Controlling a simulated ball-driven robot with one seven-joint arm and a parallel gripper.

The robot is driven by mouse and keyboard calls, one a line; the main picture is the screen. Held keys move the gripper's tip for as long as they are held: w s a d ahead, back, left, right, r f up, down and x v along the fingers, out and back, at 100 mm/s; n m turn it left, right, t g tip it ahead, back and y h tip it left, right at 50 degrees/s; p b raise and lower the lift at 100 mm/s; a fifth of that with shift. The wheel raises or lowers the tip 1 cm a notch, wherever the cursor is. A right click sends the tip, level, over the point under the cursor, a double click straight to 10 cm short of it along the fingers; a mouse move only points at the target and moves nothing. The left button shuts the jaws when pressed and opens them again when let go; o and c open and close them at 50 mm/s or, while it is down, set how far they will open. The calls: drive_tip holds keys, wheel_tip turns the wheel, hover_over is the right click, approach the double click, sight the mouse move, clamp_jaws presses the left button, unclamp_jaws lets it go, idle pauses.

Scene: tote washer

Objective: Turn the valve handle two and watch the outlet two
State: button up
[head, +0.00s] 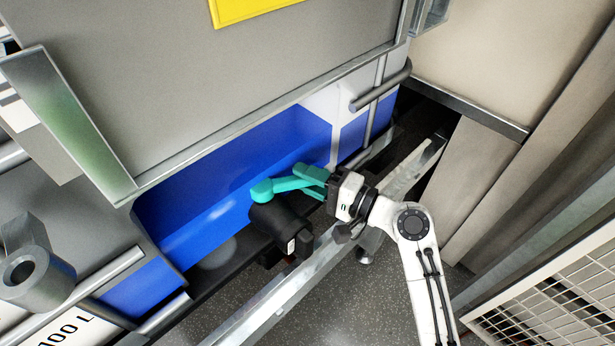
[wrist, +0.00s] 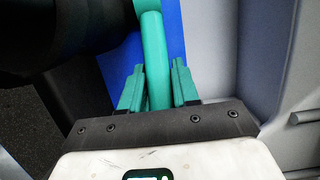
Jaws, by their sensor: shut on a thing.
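The teal valve handle (head: 264,190) sits on a black valve body (head: 278,226) below the blue panel of the washer. My gripper (head: 302,178) reaches in from the right, with its teal fingers shut on the free end of the handle. In the wrist view the handle (wrist: 153,45) runs between the two fingers (wrist: 157,70), with the dark valve body (wrist: 70,35) at the upper left. No number marking the handle is legible. I cannot make out an outlet or any flow from it; the underside of the valve is hidden.
A metal rail (head: 270,305) runs diagonally in front of the valve, close under my gripper. A grey horizontal bar (head: 380,87) is above right. A grey pipe fitting (head: 32,265) stands at the left, and a white mesh guard (head: 550,310) at the lower right. The speckled floor (head: 345,310) shows bare.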

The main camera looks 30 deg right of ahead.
sight(301, 186)
clamp_jaws()
drive_tip(key=shift+s+a+r+m+t+h+p, duration=0.15)
drive_tip(key=shift+s+m+t+h+p, duration=0.4)
drive_tip(key=shift+p, duration=0.55)
drive_tip(key=h+p, duration=0.1)
drive_tip(key=s+m+h+p, duration=0.1)
drive_tip(key=p, duration=0.1)
drive_tip(key=m+t+h+p, duration=0.1)
drive_tip(key=shift+s+a, duration=0.15)
drive_tip(key=shift+a, duration=0.1)
drive_tip(key=shift+s+a+m+h+p, duration=0.2)
drive_tip(key=shift+m+h+p, duration=0.25)
drive_tip(key=shift+h+p, duration=0.45)
drive_tip(key=shift+s+f+t+p, duration=0.2)
drive_tip(key=shift+f+t+p, duration=0.05)
drive_tip(key=shift+p, duration=0.15)
drive_tip(key=o, duration=0.6)
unclamp_jaws()
